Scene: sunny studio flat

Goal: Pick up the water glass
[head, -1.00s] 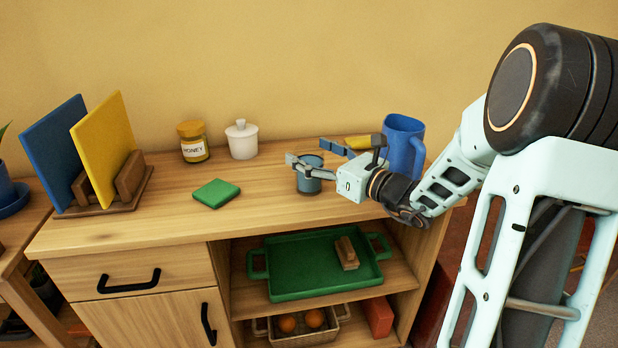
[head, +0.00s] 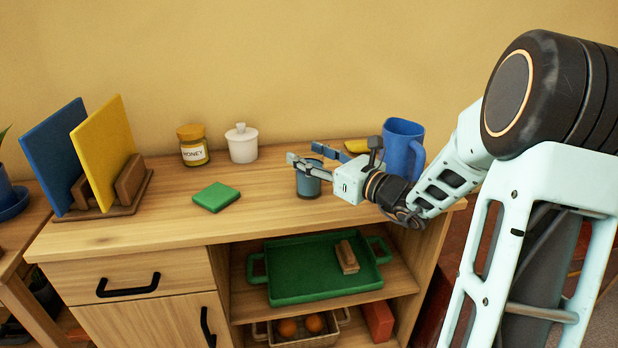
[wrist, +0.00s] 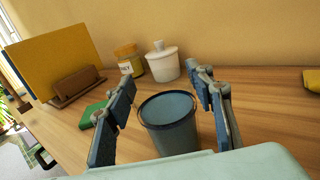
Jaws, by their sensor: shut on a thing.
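The water glass (head: 308,184) is a small blue-grey tumbler with a dark rim, upright on the wooden cabinet top. In the wrist view the glass (wrist: 170,130) stands between the two fingers, its open mouth facing up, with nothing seen inside. My gripper (head: 303,154) reaches in from the right and is shut on the glass, one finger on each side near its rim. In the wrist view my gripper (wrist: 163,85) shows both fingers. The head view hides part of the glass behind the near finger.
A blue mug (head: 402,150) stands close behind my wrist, beside a yellow thing (head: 356,145). A honey jar (head: 193,146), a white lidded pot (head: 242,143) and a green square (head: 216,196) lie further left. A rack holds upright boards (head: 108,150). The front left top is clear.

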